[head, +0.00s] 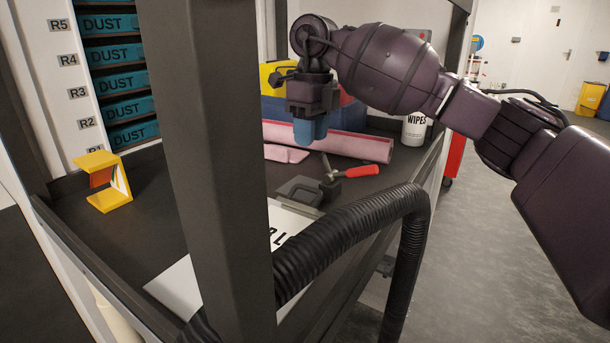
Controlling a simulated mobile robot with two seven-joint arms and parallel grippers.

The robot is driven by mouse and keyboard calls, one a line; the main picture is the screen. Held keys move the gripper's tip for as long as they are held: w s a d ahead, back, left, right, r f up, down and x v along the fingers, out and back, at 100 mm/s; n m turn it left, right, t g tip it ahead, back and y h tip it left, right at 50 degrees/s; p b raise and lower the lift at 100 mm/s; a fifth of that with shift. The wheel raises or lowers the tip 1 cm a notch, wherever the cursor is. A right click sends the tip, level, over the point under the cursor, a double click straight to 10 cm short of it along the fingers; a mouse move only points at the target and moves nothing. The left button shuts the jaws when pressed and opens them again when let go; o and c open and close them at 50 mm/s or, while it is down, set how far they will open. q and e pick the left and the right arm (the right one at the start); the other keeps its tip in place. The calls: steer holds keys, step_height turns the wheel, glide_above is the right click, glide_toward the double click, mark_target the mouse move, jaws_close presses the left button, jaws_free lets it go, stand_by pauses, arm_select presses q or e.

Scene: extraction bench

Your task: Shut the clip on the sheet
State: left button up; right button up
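The white sheet (176,287) with large black letters lies on the dark bench top, partly hidden behind a grey post and a black hose. A dark grey clip (299,188) sits at the sheet's far edge. From this angle I cannot tell how far its jaw stands open. My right gripper (310,132), with blue fingertips pointing down, hangs above and beyond the clip, apart from it. I cannot tell whether its fingers are open or shut. My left gripper is not in view.
The grey post (225,170) and the ribbed hose (350,225) stand in front of the sheet. A red-handled hammer (360,171) lies right of the clip. A pink roll (345,143), a wipes tub (414,130) and a yellow holder (104,198) are also on the bench.

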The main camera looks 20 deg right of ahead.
steer(key=f, duration=0.6)
steer(key=f+b, duration=0.1)
steer(key=f, duration=0.3)
steer(key=shift+s+a, duration=0.25)
steer(key=shift+s, duration=0.05)
steer(key=shift+c, duration=0.5)
jaws_close()
